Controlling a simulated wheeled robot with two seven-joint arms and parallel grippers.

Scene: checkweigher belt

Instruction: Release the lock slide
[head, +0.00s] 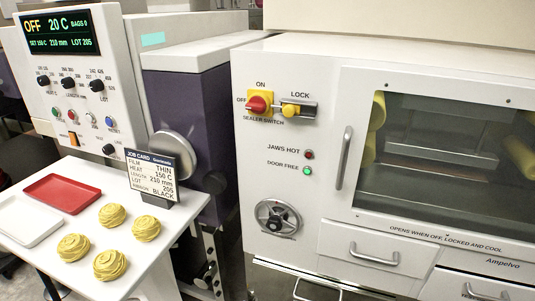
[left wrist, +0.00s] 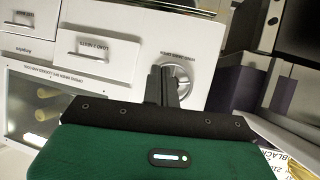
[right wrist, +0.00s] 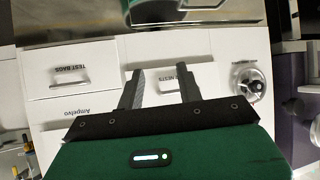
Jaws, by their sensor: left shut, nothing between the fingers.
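The yellow lock slide (head: 291,110) sits at the left part of its metal plate (head: 309,110), under the word LOCK, in the head view. The red sealer switch knob (head: 258,104) on a yellow base is just left of it, by the OFF mark. Neither gripper shows in the head view. My left gripper (left wrist: 163,70) is shut and empty; in the left wrist view its fingers stand before the handwheel, with the lock slide out of sight. My right gripper (right wrist: 160,75) is open and empty, facing the drawer fronts.
The handwheel (head: 277,218) and door handle (head: 344,158) stick out from the white cabinet. The green DOOR FREE lamp (head: 307,171) looks lit; the JAWS HOT lamp (head: 309,154) looks dark red. A side table (head: 80,247) holds trays, yellow coils and a job card.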

